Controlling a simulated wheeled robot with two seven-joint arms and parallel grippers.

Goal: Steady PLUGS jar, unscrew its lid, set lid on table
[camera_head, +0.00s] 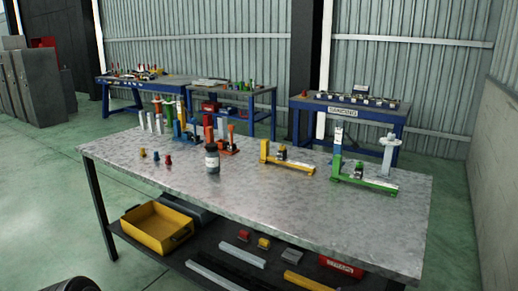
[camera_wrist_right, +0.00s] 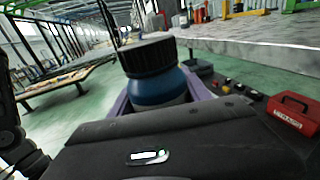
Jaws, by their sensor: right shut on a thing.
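In the right wrist view, my right gripper (camera_wrist_right: 157,100) is shut on a blue jar (camera_wrist_right: 156,88) with a wide black ribbed lid (camera_wrist_right: 148,57). The purple fingers are on both sides of the jar's body, below the lid. The lid sits on the jar. No label on this jar can be read. In the head view, a dark jar (camera_head: 212,161) with a pale label stands upright on the metal table (camera_head: 300,207); its label is too small to read. Neither gripper shows in the head view.
Small coloured parts (camera_head: 155,156) stand left of the standing jar. A yellow fixture (camera_head: 285,167) and a green one (camera_head: 362,180) are to its right. A yellow bin (camera_head: 155,228) and a red box (camera_head: 342,265) are on the lower shelf. The table's front strip is clear.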

